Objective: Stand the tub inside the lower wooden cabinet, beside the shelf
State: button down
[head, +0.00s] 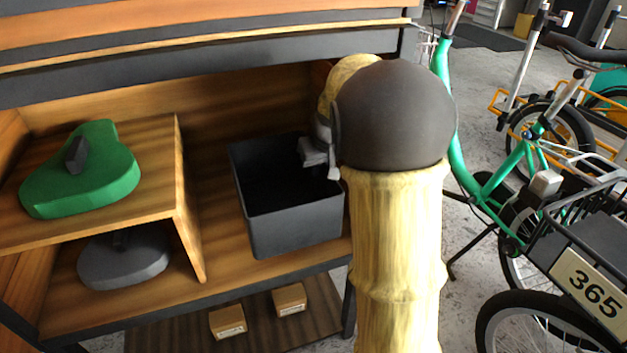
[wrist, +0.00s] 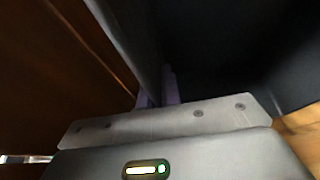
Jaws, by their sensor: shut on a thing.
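The tub (head: 295,228) is a dark grey, open-topped rectangular box in the head view. It is upright inside the lower wooden cabinet (head: 225,263), to the right of the wooden shelf (head: 150,150), with a gap between them. My gripper (head: 322,165) is shut on the tub's right wall near the rim. In the wrist view, the fingers (wrist: 158,88) straddle the tub's wall (wrist: 128,35), with the dark inside of the tub on the right. My arm hides part of the tub's right side. I cannot tell whether the tub's base touches the cabinet floor.
A green saddle-like object (head: 85,180) lies on the shelf, and a grey one (head: 122,262) is beneath it. Two small cardboard boxes (head: 228,321) sit on the slatted level below. A green cargo bike (head: 480,190) stands to the right. The cabinet's top panel overhangs the opening.

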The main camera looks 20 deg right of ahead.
jog(key=w, duration=0.1)
jog(key=w+f+b, duration=0.1)
jog(key=w, duration=0.1)
jog(key=w+f+b, duration=0.1)
jog(key=w, duration=0.1)
jog(key=shift+d, duration=0.2)
notch_tip(320, 180, down, 5)
jog(key=b, duration=0.4)
jog(key=shift+w, duration=0.15)
